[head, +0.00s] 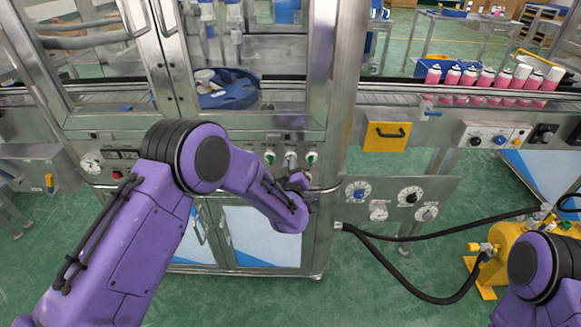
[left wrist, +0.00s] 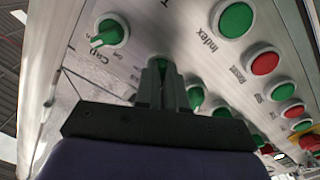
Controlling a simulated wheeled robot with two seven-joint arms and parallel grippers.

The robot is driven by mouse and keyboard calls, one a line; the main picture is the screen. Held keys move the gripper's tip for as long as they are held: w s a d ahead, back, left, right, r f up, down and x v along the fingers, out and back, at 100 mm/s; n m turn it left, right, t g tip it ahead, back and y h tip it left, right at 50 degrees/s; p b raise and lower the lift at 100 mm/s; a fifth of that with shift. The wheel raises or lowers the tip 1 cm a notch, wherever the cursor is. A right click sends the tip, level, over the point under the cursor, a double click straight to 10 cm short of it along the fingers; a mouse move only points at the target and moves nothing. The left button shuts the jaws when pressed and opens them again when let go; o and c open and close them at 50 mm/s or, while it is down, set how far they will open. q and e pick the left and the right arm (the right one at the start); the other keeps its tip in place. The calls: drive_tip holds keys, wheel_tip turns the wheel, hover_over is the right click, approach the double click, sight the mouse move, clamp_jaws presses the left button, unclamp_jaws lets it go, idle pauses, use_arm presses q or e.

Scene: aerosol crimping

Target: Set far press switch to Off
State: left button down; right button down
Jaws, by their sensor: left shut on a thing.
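My left gripper (head: 297,180) is at the front control panel of the steel machine, by a row of green switches (head: 312,158). In the left wrist view my left gripper (left wrist: 160,85) has its dark fingers closed around a green switch knob (left wrist: 158,64). The fingers hide most of this knob, so its setting cannot be read. Another green switch (left wrist: 109,33) with a raised grip is beside it, apart from the fingers. My right arm shows at the lower right in the head view, but its gripper is out of view.
In the left wrist view a large green button (left wrist: 235,20) and a red button (left wrist: 265,62) are close to the gripper. A conveyor with pink cans (head: 490,80) runs to the right. A yellow machine (head: 505,250) with black hoses stands at the lower right.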

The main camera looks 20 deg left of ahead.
use_arm(q)
drive_tip(key=shift+f, duration=0.1)
idle(0.4)
drive_tip(key=c, duration=1.2)
unclamp_jaws()
drive_tip(key=b+v, duration=0.1)
drive_tip(key=v, duration=0.9)
drive_tip(key=shift+s+d+b, duration=0.15)
drive_tip(key=shift+s+b, duration=0.15)
